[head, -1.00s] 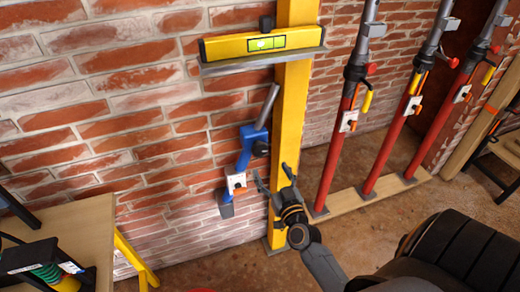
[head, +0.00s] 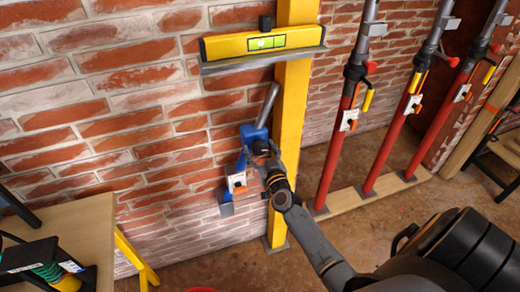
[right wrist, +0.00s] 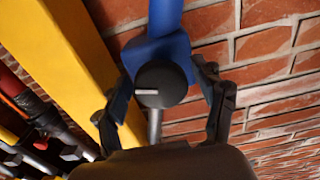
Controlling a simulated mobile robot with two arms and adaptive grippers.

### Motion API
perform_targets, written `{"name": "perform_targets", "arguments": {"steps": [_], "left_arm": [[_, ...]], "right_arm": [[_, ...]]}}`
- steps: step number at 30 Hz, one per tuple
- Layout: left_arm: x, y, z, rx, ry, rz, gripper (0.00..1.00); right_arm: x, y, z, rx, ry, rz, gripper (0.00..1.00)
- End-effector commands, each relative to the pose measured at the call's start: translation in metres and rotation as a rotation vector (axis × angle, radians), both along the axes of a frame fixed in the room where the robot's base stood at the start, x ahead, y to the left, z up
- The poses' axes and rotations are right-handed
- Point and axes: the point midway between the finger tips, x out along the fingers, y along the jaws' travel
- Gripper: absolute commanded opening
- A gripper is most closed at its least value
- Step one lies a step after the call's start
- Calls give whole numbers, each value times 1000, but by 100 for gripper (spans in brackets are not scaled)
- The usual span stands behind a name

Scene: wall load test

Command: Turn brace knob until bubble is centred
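The yellow spirit level (head: 225,47) sits on a grey ledge high on the yellow post (head: 292,90). Its green vial (head: 279,41) shows a pale bubble that looks left of the middle, though it is small. The blue brace (head: 247,134) is on the brick wall, left of the post. Its black round knob (right wrist: 162,84) with a pale pointer line faces me in the right wrist view. My right gripper (head: 262,158) is at the brace, its fingers spread either side of the knob, with gaps visible; it is open. My left gripper is not in view.
Several red props (head: 335,150) stand right of the post on a wooden plank (head: 372,192). A wooden table (head: 85,225) with a black item and green coil is at lower left. The floor (head: 215,270) between is mostly clear.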

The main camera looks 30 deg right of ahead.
Motion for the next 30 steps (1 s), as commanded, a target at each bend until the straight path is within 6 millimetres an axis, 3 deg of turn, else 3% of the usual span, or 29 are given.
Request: {"name": "perform_targets", "arguments": {"steps": [1,6,11,24,30], "left_arm": [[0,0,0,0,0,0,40],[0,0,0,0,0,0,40],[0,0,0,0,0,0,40],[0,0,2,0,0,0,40],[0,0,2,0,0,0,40]], "right_arm": [[0,0,0,0,0,0,54],[0,0,0,0,0,0,20],[0,0,0,17,-5,0,20],[0,1,0,339,-88,0,20],[0,1,0,357,-94,0,20]]}}
